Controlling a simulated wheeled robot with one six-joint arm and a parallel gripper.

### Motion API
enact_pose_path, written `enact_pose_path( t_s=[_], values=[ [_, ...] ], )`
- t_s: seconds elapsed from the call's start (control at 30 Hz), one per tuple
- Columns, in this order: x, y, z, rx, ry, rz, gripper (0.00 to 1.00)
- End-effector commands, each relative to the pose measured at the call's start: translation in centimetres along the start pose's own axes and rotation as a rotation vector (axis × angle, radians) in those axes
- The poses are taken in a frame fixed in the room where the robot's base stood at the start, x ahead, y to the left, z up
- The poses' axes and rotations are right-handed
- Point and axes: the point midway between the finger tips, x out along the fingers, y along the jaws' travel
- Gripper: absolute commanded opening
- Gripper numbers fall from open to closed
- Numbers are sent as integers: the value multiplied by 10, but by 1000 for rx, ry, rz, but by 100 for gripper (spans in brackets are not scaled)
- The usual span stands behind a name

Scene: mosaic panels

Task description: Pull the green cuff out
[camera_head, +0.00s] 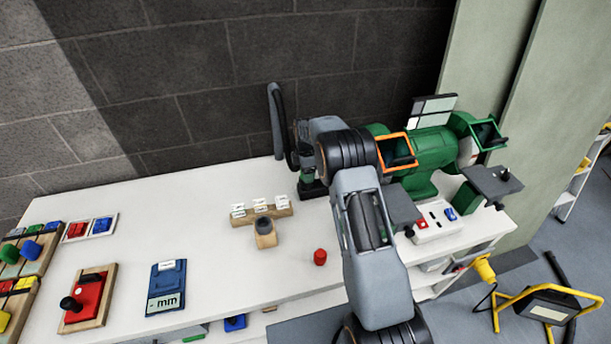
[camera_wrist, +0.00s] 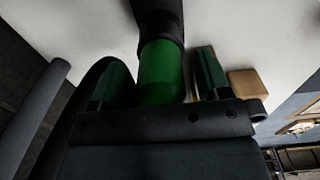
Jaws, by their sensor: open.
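The green cuff (camera_wrist: 163,72) is a bright green cylinder in the wrist view, with a black part (camera_wrist: 158,22) adjoining its far end. My gripper (camera_wrist: 162,78) is open, with one dark green finger pad on each side of the cuff. A gap shows between the cuff and the right pad; whether the left pad touches it I cannot tell. The cuff's near end is hidden behind the gripper body. In the head view my gripper (camera_head: 307,168) points down at a black base (camera_head: 313,188) on the bench; the cuff is not clear there.
A green bench grinder (camera_head: 430,150) stands close right of my arm. A wooden holder with white labels (camera_head: 262,215) and a red knob (camera_head: 320,257) are nearby on the white bench (camera_head: 215,225). Red and blue panels lie left. A dark block wall rises behind.

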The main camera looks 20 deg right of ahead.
Motion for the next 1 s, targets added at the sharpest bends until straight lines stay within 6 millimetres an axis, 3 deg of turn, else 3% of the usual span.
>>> enact_pose_path(
  t_s=[0.03,0.27,1.0],
  values=[
    [8,-3,0,0,0,-11,70],
    [12,-5,0,0,1,-20,70],
    [14,-6,0,0,1,-22,70]
  ],
)
